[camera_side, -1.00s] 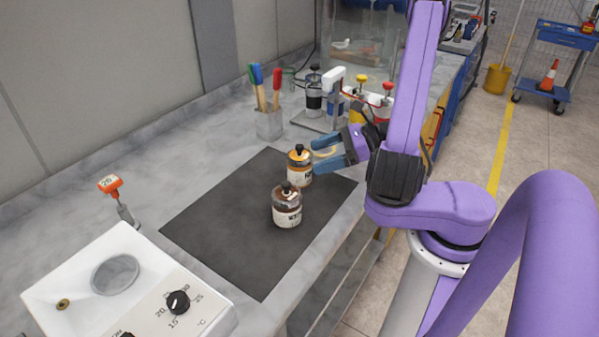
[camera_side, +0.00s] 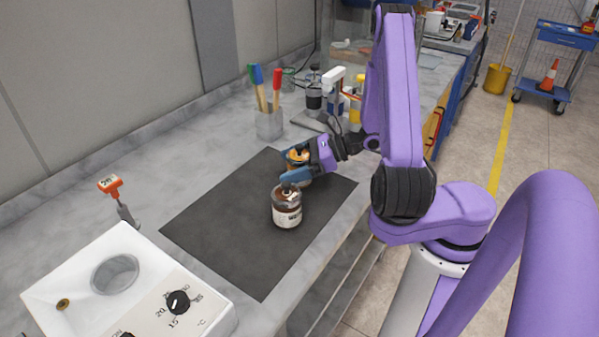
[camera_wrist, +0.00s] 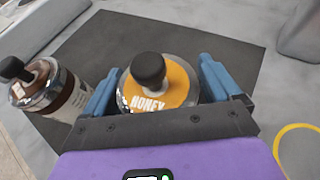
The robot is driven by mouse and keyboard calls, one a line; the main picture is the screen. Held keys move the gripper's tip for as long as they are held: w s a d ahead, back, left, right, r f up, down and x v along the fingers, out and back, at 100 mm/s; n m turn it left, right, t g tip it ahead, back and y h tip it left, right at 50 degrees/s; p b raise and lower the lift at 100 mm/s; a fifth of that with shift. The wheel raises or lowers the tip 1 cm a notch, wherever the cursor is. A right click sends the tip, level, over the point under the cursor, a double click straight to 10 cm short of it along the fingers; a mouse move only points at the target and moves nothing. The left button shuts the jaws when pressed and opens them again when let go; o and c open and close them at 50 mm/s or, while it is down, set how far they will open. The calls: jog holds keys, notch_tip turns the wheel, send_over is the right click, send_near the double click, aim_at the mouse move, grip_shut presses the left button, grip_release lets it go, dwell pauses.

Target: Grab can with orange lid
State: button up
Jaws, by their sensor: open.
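The can with the orange lid (camera_wrist: 172,80) has a black knob on top and the word "HONEY" on the lid. In the wrist view it sits between the two blue fingers of my open gripper (camera_wrist: 160,88), with a small gap visible near the right finger. In the side view the orange-lidded can (camera_side: 293,155) stands on the black mat (camera_side: 222,222), partly hidden by my gripper (camera_side: 288,163). A second can with a brown lid (camera_side: 287,210) stands nearer the camera on the mat. In the wrist view this brown-lidded can (camera_wrist: 52,88) is just left of the left finger.
A white device with a dial (camera_side: 160,300) stands at the front left. A cup of brushes (camera_side: 269,122) and a scale with bottles (camera_side: 328,115) stand behind the mat. The left part of the mat is clear.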

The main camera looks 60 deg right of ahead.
jog(key=c, duration=1.2)
jog(key=shift+r, duration=0.1)
